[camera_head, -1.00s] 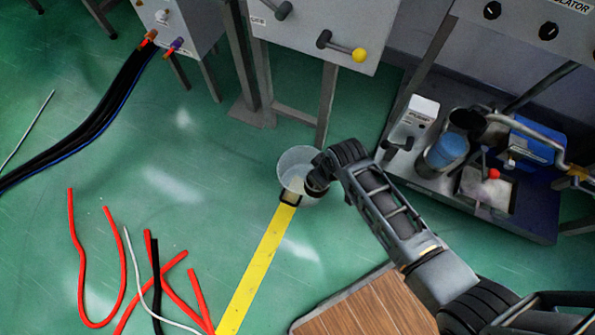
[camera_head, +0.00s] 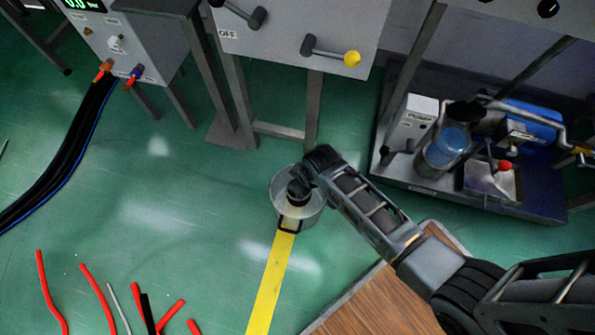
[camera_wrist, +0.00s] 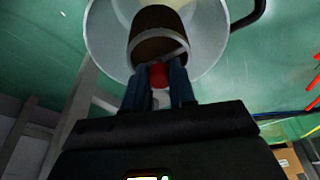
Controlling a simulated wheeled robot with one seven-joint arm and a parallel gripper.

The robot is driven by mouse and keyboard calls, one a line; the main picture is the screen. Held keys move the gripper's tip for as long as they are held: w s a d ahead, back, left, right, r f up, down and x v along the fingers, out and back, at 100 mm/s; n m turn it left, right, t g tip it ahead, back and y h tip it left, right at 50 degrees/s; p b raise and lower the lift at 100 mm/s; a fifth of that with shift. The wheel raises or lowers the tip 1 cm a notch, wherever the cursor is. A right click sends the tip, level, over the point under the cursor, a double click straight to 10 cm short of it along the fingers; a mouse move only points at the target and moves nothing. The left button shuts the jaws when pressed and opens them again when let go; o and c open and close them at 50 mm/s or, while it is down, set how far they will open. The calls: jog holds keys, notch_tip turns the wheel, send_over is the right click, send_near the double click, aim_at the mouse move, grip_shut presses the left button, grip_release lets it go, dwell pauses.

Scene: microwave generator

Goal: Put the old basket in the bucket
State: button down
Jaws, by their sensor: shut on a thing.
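A pale, see-through bucket (camera_head: 278,196) with a dark handle stands on the green floor, and it fills the top of the wrist view (camera_wrist: 215,45). My gripper (camera_wrist: 160,88) is shut on the red knob of the old basket (camera_wrist: 158,28), a brown cylinder with a pale band at its near rim. In the wrist view the basket lies in front of the bucket's open mouth. In the head view the end of my arm is over the bucket and covers part of it. I cannot tell how deep the basket sits relative to the bucket's rim.
A grey cabinet (camera_head: 290,32) with yellow-knobbed lever stands behind the bucket. A pump bench (camera_head: 445,190) is to the right. A wooden board (camera_head: 375,305) lies below my arm. Red cables (camera_head: 98,295) lie front left; the floor left of the bucket is clear.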

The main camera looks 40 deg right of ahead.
notch_tip(320, 180, down, 10)
jog(key=b, duration=0.5)
jog(key=shift+r, duration=0.15)
jog(key=c, duration=0.9)
grip_release()
jog(key=shift+c, duration=0.2)
jog(key=p+v, duration=0.6)
jog(key=v, duration=0.6)
